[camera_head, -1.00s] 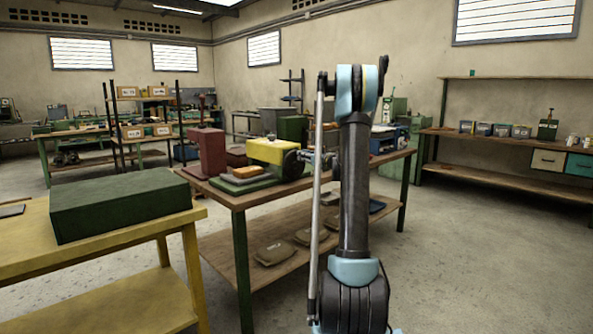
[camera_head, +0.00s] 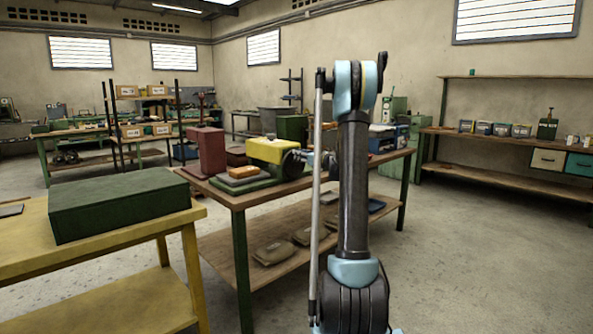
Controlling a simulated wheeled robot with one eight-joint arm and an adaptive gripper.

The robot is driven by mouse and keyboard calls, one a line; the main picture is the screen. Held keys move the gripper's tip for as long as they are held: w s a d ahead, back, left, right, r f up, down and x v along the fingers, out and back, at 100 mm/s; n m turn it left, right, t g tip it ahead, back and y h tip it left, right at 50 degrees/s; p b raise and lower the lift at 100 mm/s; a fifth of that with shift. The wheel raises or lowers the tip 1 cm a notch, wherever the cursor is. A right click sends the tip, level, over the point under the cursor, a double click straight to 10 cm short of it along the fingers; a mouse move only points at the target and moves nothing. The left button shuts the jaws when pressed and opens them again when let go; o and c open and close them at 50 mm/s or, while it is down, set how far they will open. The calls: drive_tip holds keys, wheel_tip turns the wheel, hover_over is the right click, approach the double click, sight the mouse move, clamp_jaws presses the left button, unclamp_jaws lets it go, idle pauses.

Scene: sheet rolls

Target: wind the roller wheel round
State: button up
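A yellow block-shaped machine (camera_head: 270,151) stands on the middle wooden bench. A dark round part (camera_head: 292,163), which looks like the roller wheel, sits at its right end. My arm rises in front of the bench. A small piece of its far end shows just right of the dark wheel, partly behind my upright arm link and a thin rod. My gripper (camera_head: 304,158) appears to be at or close beside the wheel. Its fingers are too small and too hidden to tell whether they are open, shut or touching the wheel.
Around the machine on the bench (camera_head: 238,198) are a dark red block (camera_head: 207,150), a green base plate with an orange block (camera_head: 243,171), and a green box (camera_head: 292,128). A yellow table (camera_head: 95,275) with a large green box (camera_head: 120,203) stands at left. The floor at right is clear.

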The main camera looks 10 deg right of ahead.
drive_tip(key=shift+o, duration=0.2)
drive_tip(key=shift+w+a+r, duration=0.15)
drive_tip(key=shift+a+r, duration=0.4)
drive_tip(key=shift+r, duration=0.1)
drive_tip(key=o, duration=0.4)
drive_tip(key=shift+s, duration=0.2)
drive_tip(key=shift+c, duration=0.2)
drive_tip(key=shift+o, duration=0.4)
drive_tip(key=shift+s+d, duration=0.15)
drive_tip(key=shift+d, duration=0.05)
drive_tip(key=o, duration=0.5)
drive_tip(key=shift+s+d+r, duration=0.2)
drive_tip(key=shift+s+d, duration=0.05)
drive_tip(key=shift+s, duration=0.25)
drive_tip(key=shift+s+d+r, duration=0.2)
drive_tip(key=shift+s, duration=0.25)
drive_tip(key=shift+o, duration=1.3)
drive_tip(key=shift+d+f, duration=0.2)
drive_tip(key=shift+f, duration=0.1)
drive_tip(key=shift+o, duration=0.3)
drive_tip(key=shift+s+d+r, duration=0.15)
drive_tip(key=shift+s+d, duration=0.15)
drive_tip(key=shift+s, duration=0.1)
drive_tip(key=shift+v, duration=2.7)
drive_tip(key=shift+f, duration=0.2)
